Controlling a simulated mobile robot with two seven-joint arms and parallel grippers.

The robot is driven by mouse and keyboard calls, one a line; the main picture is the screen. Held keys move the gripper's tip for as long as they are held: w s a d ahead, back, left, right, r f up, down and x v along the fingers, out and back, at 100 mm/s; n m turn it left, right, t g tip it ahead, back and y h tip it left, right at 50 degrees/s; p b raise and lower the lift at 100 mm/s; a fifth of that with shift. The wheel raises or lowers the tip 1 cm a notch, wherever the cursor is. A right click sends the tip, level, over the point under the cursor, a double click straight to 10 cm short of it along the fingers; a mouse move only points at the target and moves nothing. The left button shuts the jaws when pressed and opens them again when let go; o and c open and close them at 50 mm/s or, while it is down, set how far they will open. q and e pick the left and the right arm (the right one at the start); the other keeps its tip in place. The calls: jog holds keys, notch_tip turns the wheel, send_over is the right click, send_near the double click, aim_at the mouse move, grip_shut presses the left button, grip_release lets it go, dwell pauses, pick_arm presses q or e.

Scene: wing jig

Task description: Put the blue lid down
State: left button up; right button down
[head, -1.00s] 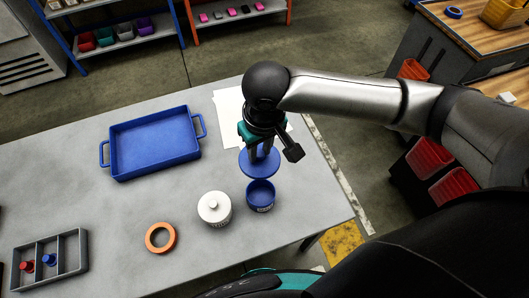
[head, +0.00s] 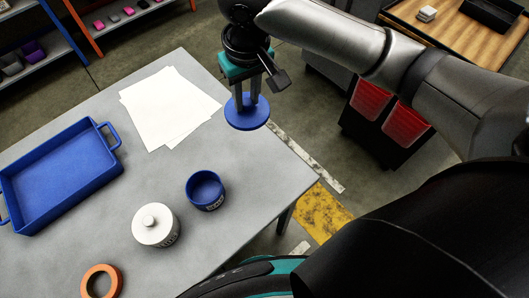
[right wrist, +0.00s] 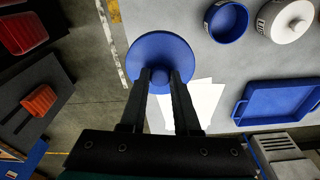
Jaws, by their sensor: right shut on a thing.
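The blue lid (head: 247,112) is a round disc held by its knob in my right gripper (head: 248,100), which is shut on it. In the head view the lid shows near the table's right edge, to the right of the papers. In the right wrist view the lid (right wrist: 161,60) overlaps the table edge and the floor, with the fingers (right wrist: 160,78) on its knob. How high it is above the table I cannot tell. The open blue pot (head: 206,190) stands on the table, apart from the lid. My left gripper does not show.
A white lidded pot (head: 155,226) stands beside the blue pot. White papers (head: 165,108) lie at the back of the grey table (head: 255,195). The table's right part is clear.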

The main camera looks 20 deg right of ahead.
jog(key=shift+d+f, duration=0.1)
jog(key=shift+f, duration=0.25)
notch_tip(320, 180, down, 20)
jog(key=b, duration=0.5)
jog(key=shift+r, duration=0.35)
jog(key=c, duration=0.6)
grip_release()
jog(key=shift+c, duration=0.2)
